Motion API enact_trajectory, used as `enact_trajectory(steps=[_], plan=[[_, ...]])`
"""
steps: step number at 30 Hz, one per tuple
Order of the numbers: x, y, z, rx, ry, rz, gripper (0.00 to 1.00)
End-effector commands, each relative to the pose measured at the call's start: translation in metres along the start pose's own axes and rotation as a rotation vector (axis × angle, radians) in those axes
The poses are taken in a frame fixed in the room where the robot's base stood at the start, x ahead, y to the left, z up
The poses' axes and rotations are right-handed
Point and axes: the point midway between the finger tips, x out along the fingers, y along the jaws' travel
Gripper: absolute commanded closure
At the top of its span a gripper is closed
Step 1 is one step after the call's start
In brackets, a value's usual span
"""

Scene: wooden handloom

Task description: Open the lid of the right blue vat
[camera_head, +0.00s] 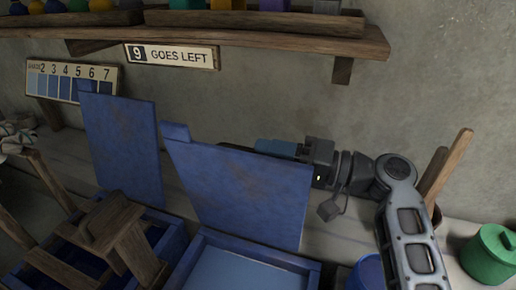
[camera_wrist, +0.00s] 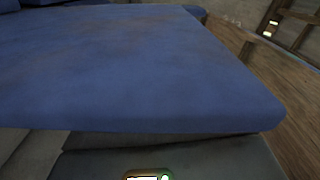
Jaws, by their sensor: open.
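The right blue vat (camera_head: 265,257) is in the lower middle of the head view, with a pale blue interior showing. Its blue lid (camera_head: 240,195) stands raised, nearly upright, at the vat's back edge. My gripper (camera_head: 245,150) is behind the lid's top edge, reaching in from the right. The lid hides part of it, and its fingertips are mostly hidden. It is open and holds nothing that I can see. Whether it touches the lid is unclear. In the wrist view a blue panel, likely this lid (camera_wrist: 140,75), fills most of the picture very close by.
The left vat's lid (camera_head: 122,150) also stands raised. A wooden shelf (camera_head: 270,34) runs along the wall above. A green pot (camera_head: 488,256) and a blue bucket (camera_head: 368,272) stand at the right.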

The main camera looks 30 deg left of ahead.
Motion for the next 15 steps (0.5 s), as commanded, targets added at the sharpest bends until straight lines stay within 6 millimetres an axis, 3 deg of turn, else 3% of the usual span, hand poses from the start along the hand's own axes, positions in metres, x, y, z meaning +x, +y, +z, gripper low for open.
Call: enact_trajectory(steps=[6, 15], plan=[[0.022, 0.0, 0.0, 0.001, 0.002, 0.0, 0.6], [0.027, 0.001, 0.0, 0.001, 0.002, 0.001, 0.6]])
